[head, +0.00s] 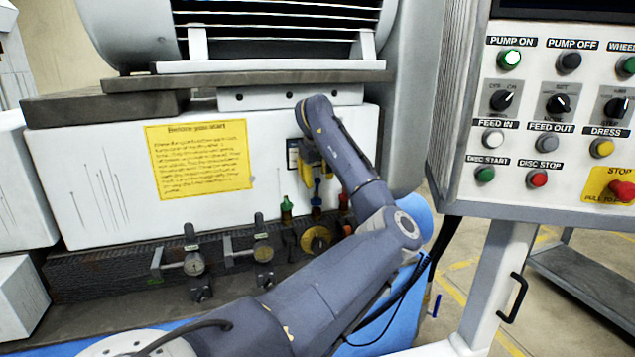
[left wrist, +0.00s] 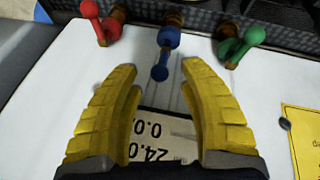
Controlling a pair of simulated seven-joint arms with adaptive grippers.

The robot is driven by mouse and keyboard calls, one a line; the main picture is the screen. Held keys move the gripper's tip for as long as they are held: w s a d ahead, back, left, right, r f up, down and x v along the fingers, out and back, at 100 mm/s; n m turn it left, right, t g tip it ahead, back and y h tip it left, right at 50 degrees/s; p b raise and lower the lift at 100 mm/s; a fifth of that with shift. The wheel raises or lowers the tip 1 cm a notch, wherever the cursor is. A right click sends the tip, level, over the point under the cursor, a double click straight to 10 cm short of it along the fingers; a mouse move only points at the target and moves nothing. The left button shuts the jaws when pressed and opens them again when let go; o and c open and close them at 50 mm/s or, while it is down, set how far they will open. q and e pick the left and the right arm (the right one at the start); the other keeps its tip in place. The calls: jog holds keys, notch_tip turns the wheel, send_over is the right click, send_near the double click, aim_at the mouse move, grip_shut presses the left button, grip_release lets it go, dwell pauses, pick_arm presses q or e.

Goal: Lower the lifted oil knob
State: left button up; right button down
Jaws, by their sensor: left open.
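Three small knobs sit in a row on the dark ledge below the white machine front: green (head: 287,208), blue (head: 316,194) and red (head: 343,202). In the left wrist view, inverted against the head view, the blue knob (left wrist: 168,38) is in the middle, with the red knob (left wrist: 101,22) left and the green knob (left wrist: 241,45) right. The blue knob's thin end points towards my gripper. My left gripper (left wrist: 160,66) is open and empty, its yellow fingertips on either side of the line of the blue knob. In the head view the gripper (head: 316,172) is just above the blue knob, partly hidden by my arm.
A yellow notice (head: 200,158) is on the white front. A label with digits (left wrist: 160,135) shows between my fingers. Dial gauges (head: 194,264) stand on the ledge to the left. A control panel (head: 545,120) stands at the right.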

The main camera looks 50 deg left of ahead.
pick_arm(q)
jog(key=shift+x, duration=1)
